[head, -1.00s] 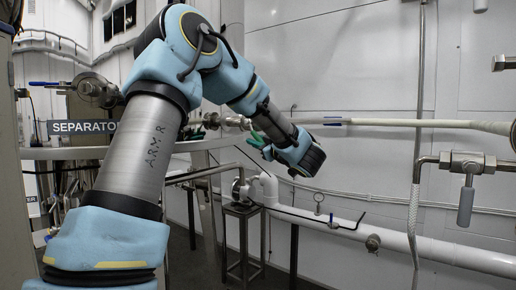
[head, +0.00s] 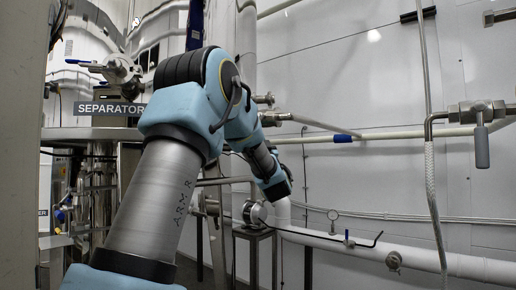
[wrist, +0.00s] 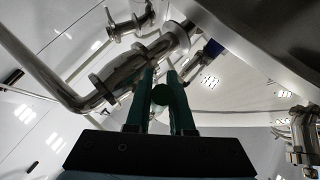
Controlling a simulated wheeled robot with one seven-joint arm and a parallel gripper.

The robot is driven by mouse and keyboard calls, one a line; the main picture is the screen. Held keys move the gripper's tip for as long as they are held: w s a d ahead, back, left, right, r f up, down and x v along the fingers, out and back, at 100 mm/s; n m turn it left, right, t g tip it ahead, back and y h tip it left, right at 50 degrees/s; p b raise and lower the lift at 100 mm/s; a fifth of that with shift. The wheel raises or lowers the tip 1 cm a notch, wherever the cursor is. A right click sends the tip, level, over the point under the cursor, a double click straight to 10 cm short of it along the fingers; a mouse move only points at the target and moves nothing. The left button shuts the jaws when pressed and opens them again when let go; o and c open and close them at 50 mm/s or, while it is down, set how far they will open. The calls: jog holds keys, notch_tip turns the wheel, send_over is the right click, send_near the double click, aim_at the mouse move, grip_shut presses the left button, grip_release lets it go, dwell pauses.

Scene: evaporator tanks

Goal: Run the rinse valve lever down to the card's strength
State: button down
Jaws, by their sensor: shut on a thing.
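In the wrist view my gripper (wrist: 162,80) has its two green fingers closed around a small dark round thing (wrist: 162,96). It is seen end-on, and I cannot tell whether it is the end of the rinse valve lever. A steel pipe with clamps and a valve-like fitting (wrist: 105,88) lies just beyond the fingertips, to the left. In the head view my arm hides the fingers. I see no readable strength card.
A SEPARATOR sign (head: 111,108) is at the left, with a blue-handled valve (head: 118,68) above it. A hose and valve (head: 480,112) hang at the right.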

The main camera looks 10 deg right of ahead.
jog(key=shift+w+a+m+h, duration=0.15)
jog(key=shift+m+h, duration=0.25)
jog(key=c, duration=1.1)
grip_release()
jog(key=shift+b, duration=0.3)
jog(key=b+v, duration=0.2)
jog(key=v, duration=0.8)
jog(key=shift+f+b, duration=0.35)
jog(key=shift+f, duration=0.1)
